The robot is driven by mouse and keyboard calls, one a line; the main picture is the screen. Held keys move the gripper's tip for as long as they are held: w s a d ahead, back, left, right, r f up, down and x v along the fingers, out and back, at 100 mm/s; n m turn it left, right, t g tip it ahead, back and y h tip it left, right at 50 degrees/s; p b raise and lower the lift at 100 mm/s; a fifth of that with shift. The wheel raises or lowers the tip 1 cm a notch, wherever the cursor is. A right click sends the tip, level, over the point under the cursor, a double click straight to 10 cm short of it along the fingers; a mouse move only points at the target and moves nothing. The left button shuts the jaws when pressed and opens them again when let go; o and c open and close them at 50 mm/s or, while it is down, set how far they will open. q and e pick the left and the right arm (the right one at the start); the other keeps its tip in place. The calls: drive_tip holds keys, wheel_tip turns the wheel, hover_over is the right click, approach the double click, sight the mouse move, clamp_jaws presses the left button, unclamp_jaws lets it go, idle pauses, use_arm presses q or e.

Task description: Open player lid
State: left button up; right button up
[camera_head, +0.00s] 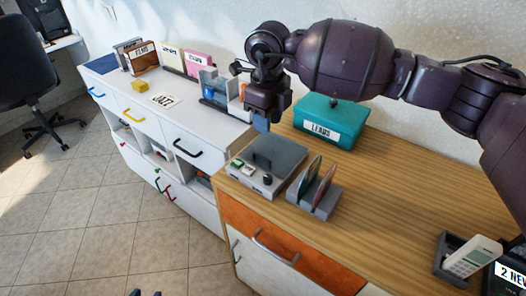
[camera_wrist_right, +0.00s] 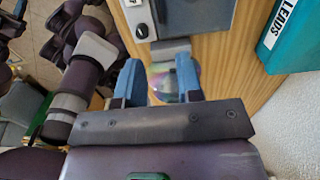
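The player (camera_head: 247,178) is a light grey box near the wooden counter's left end. Its dark grey lid (camera_head: 285,152) lies flat and looks shut, with a black handle (camera_head: 262,161) standing on it. A green button and dark knob are on its front. My right gripper (camera_head: 262,122) points down above the player's back left side, apart from the lid. In the right wrist view its blue fingers (camera_wrist_right: 158,85) are spread and empty, and part of the player (camera_wrist_right: 190,18) shows beyond them.
A grey rack (camera_head: 327,206) with upright discs stands just right of the player. A teal LEADS box (camera_head: 341,112) is behind. A phone (camera_head: 472,256) sits at the counter's right. A white shelf unit (camera_head: 190,120) adjoins on the left. The counter's middle is clear.

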drive_tip(key=b, duration=0.1)
approach(267, 154)
drive_tip(key=s+f, duration=0.4)
drive_tip(key=f, duration=0.1)
drive_tip(key=shift+s+a+f, duration=0.1)
drive_tip(key=shift+s+f, duration=0.1)
drive_tip(key=shift+f, duration=0.1)
clamp_jaws()
